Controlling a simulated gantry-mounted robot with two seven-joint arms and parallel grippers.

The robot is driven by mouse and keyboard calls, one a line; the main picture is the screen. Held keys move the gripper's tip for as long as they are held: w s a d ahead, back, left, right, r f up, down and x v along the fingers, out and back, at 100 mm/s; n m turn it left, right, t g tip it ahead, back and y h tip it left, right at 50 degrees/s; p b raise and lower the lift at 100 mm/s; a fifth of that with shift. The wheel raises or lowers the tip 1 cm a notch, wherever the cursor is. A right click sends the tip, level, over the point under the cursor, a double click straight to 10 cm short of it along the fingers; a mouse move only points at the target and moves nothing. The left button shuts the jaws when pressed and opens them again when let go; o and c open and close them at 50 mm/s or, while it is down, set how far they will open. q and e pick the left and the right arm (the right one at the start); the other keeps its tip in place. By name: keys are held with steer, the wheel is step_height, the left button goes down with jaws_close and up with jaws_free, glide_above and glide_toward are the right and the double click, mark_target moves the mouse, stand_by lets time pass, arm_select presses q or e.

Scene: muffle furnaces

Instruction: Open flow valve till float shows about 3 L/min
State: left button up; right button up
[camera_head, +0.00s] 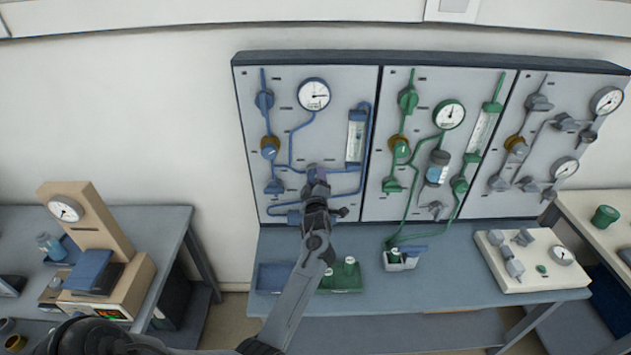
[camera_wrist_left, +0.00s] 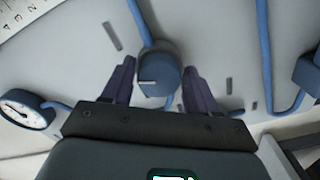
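My left gripper (camera_head: 316,178) is at the lower middle of the blue-piped left panel (camera_head: 240,90) and hides the knob there in the head view. In the left wrist view, a round blue knob (camera_wrist_left: 158,78) with a pale index line lies between the two fingers of the gripper (camera_wrist_left: 159,66). The fingers stand apart on either side of the knob; I cannot tell whether they touch it. The blue line's flow tube (camera_head: 355,138) is up and right of the gripper in the head view. Its float is too small to read. My right gripper is not in view.
A round gauge (camera_head: 314,94) is above the gripper; a small dial (camera_wrist_left: 24,110) shows in the left wrist view. Blue pipes run close around the knob. Green (camera_head: 449,114) and grey (camera_head: 606,100) gauge panels are to the right. A green tray (camera_head: 347,288) stands on the bench below.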

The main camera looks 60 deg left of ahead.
arm_select(q)
steer(key=shift+o, duration=1.3)
steer(key=v, duration=1)
steer(key=shift+s+d+p, duration=0.2)
steer(key=shift+d+p, duration=0.15)
